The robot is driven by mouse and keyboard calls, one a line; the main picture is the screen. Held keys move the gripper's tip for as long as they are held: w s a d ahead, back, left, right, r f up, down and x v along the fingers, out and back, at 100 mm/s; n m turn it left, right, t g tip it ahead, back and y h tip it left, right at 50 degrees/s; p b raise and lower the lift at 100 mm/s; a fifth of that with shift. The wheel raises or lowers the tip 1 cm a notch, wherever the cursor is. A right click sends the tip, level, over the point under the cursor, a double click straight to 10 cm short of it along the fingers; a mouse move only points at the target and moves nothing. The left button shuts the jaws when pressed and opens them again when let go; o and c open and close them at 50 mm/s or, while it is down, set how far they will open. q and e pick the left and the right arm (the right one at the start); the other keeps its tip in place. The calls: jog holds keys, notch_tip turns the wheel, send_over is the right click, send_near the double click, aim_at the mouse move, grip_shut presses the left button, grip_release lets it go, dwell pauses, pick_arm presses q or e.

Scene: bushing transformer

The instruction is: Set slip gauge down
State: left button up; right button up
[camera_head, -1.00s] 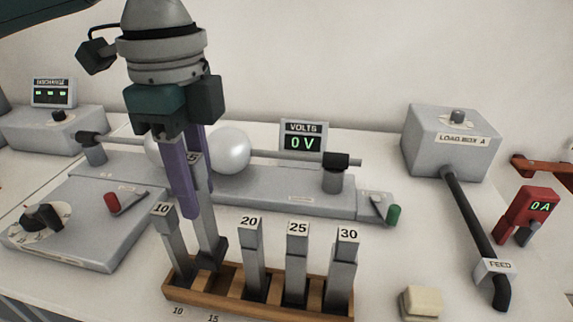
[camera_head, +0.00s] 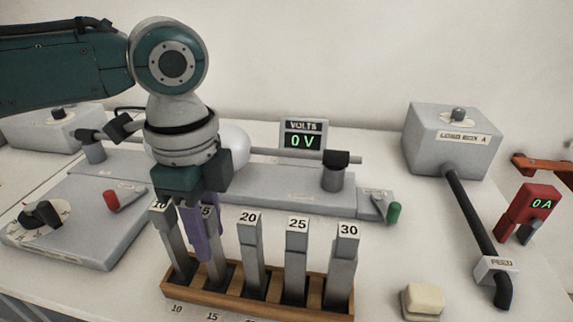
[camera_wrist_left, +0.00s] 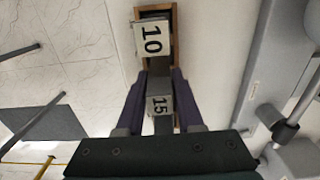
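The slip gauge marked 15 (camera_head: 207,212) is a grey upright bar between the purple fingers of my left gripper (camera_head: 206,250). Its lower end is in the second slot from the left of the wooden rack (camera_head: 258,304); the fingers partly hide it. In the left wrist view, the fingers (camera_wrist_left: 160,90) flank the 15 gauge (camera_wrist_left: 160,105) closely on both sides and look shut on it. My right gripper is not in view.
The 10 gauge (camera_head: 173,245) stands close on the left. The 20 (camera_head: 250,255), 25 (camera_head: 297,260) and 30 (camera_head: 344,265) gauges stand on the right. Behind is a grey bench with a silver sphere (camera_head: 235,150) and a volts display (camera_head: 303,140). A cream block (camera_head: 423,301) lies at front right.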

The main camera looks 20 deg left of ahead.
pick_arm(q)
jog(key=o, duration=0.4)
jog(key=shift+r, duration=0.15)
notch_tip(320, 180, up, 12)
jog(key=shift+r+p, duration=0.1)
jog(key=shift+p, duration=0.35)
